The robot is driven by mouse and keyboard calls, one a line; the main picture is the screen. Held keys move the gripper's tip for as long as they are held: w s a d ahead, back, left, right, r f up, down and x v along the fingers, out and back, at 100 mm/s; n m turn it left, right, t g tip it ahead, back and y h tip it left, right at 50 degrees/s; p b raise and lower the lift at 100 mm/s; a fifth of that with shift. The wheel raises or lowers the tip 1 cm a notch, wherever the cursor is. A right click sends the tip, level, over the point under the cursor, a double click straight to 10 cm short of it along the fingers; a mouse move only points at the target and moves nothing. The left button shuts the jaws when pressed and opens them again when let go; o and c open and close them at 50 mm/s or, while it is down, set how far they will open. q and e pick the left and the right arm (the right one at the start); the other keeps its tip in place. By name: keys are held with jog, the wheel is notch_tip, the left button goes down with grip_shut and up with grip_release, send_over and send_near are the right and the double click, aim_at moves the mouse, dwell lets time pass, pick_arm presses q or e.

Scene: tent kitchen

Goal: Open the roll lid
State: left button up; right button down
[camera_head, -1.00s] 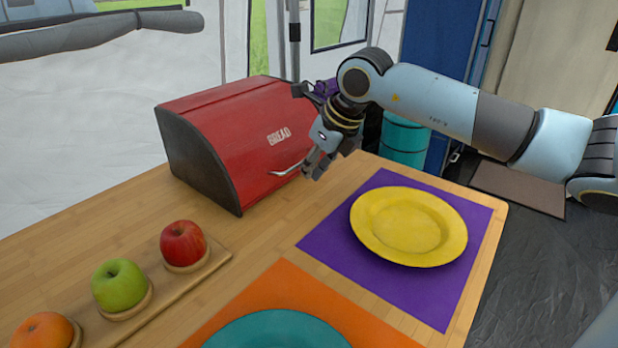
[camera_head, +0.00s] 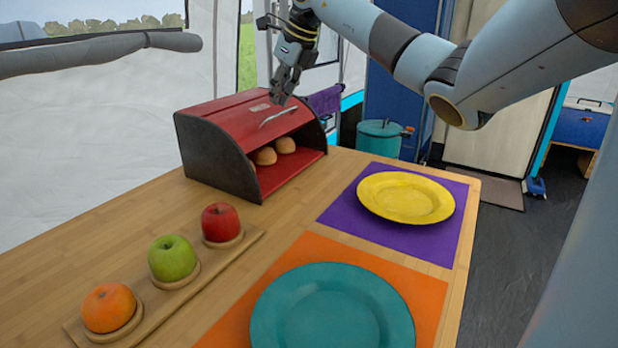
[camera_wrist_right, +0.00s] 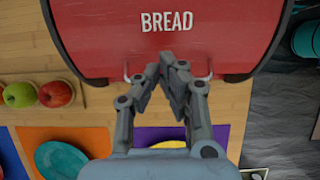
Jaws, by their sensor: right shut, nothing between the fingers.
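The red bread box (camera_head: 225,165) with dark side panels stands on the wooden table. Its red roll lid (camera_head: 235,112) is rolled up, and the front is open. Bread rolls (camera_head: 265,156) show inside. The pale curved lid handle (camera_head: 277,117) is at the raised lid's lower edge. My right gripper (camera_head: 281,99) is just above the handle, with its fingers shut and empty. In the right wrist view its fingertips (camera_wrist_right: 166,62) meet in front of the lid (camera_wrist_right: 165,40) below the word BREAD, with handle ends showing on both sides. Whether they touch the handle I cannot tell. My left gripper is out of view.
A yellow plate (camera_head: 405,197) lies on a purple mat (camera_head: 345,212), and a teal plate (camera_head: 332,310) on an orange mat (camera_head: 425,285). A wooden holder (camera_head: 185,300) carries an orange, a green apple and a red apple. A teal pot (camera_head: 379,138) stands behind the table.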

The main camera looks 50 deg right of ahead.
jog(key=shift+w+r, duration=0.35)
jog(key=shift+w, duration=0.25)
jog(key=shift+w+r, duration=0.3)
jog(key=shift+w, duration=0.3)
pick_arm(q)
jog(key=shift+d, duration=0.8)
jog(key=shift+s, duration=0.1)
